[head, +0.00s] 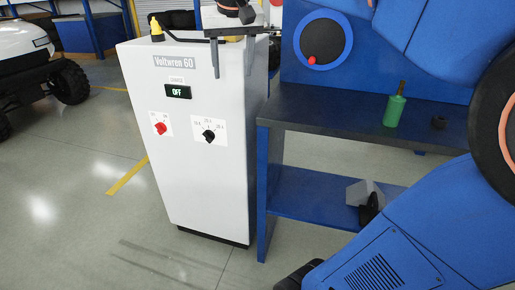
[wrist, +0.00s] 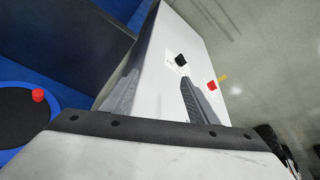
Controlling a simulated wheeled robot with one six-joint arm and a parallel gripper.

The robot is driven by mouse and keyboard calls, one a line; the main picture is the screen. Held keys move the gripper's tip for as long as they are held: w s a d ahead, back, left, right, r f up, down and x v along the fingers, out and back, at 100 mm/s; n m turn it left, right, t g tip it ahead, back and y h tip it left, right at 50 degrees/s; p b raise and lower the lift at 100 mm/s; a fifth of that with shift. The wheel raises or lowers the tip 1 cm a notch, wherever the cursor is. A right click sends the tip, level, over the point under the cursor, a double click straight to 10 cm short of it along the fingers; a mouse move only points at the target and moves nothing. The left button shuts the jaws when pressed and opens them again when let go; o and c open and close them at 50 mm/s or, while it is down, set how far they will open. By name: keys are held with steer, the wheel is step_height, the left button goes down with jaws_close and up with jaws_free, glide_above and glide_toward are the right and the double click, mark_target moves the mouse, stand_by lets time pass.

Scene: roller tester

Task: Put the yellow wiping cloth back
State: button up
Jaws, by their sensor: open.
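No yellow wiping cloth can be made out for certain in either view. A small yellow piece (head: 155,25) with a black cable stands at the left of the top of the white charger cabinet (head: 200,130); it looks more like a clamp or plug than a cloth. My gripper (head: 232,70) is over the cabinet's right top edge in the head view, fingers pointing down. In the wrist view my gripper (wrist: 155,88) has its two grey fingers wide apart, with only the cabinet's white surface (wrist: 160,65) behind them and nothing held.
A blue workbench (head: 340,110) stands right of the cabinet, with a green bottle (head: 394,108) and a small dark ring (head: 440,110) on it. Its lower shelf (head: 310,195) holds a grey and black part. A white vehicle (head: 35,55) is at far left. Floor in front is clear.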

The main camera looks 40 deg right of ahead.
steer(key=s+a+f+n+y, duration=0.1)
steer(key=s+a+f+n, duration=0.1)
steer(key=s+f, duration=0.7)
steer(key=s+a+f+n, duration=0.2)
steer(key=s+f, duration=0.8)
steer(key=f, duration=0.8)
steer(key=shift+a+t+y, duration=0.4)
steer(key=shift+a, duration=0.45)
